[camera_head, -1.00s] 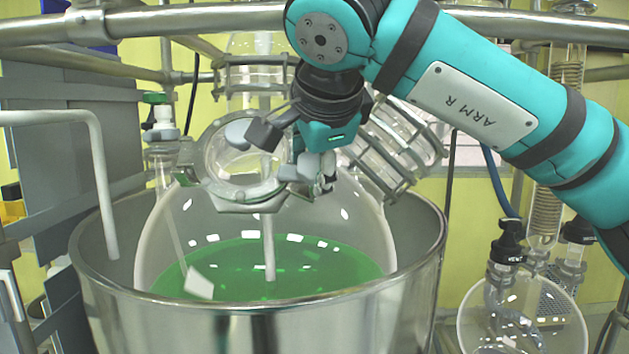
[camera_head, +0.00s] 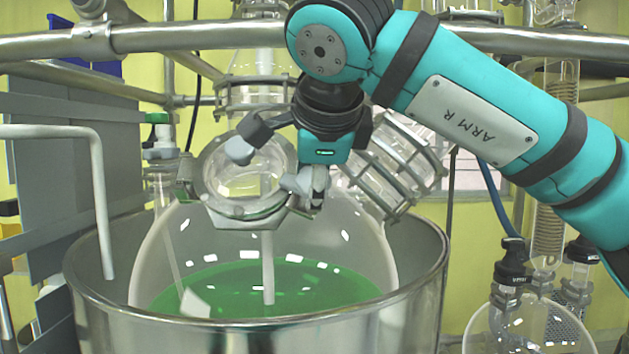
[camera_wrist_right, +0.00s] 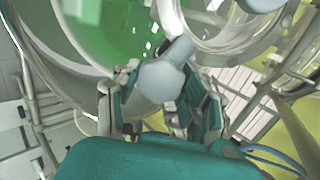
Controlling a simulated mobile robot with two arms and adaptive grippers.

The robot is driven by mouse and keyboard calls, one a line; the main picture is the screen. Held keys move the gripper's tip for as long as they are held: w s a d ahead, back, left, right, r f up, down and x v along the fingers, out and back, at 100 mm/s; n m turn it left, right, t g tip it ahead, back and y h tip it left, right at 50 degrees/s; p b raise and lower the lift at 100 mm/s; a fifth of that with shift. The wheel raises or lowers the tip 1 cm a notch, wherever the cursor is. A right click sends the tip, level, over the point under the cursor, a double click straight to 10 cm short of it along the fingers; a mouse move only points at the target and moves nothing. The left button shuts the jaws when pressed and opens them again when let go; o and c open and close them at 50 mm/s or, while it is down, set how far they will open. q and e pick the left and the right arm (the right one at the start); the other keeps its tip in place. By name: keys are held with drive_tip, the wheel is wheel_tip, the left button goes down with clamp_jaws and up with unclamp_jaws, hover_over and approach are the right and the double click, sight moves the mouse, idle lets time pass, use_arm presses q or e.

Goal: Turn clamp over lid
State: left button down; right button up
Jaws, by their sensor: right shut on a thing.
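The round glass lid (camera_head: 245,178) with its metal rim sits tilted on the neck of the glass vessel (camera_head: 160,250). A light grey clamp knob (camera_head: 295,184) is at the right side of the lid. My right gripper (camera_head: 312,186) is closed on it; in the right wrist view the knob (camera_wrist_right: 163,80) is between the two fingers (camera_wrist_right: 160,105). A second light grey knob (camera_head: 240,150) on a dark grey arm (camera_head: 263,130) is at the lid's upper side. I cannot tell whether the clamp presses on the lid. My left gripper is not in view.
The vessel holds green liquid (camera_head: 280,285) and sits in a steel bowl (camera_head: 250,335). A caged glass neck (camera_head: 395,165) is close to the right of my gripper. A metal rail (camera_head: 200,32) crosses above. A white bent pipe (camera_head: 100,190) is at the left.

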drive_tip(key=shift+f, duration=0.15)
drive_tip(key=o, duration=1)
drive_tip(key=shift+o, duration=1)
drive_tip(key=shift+w, duration=0.1)
drive_tip(key=v, duration=1.2)
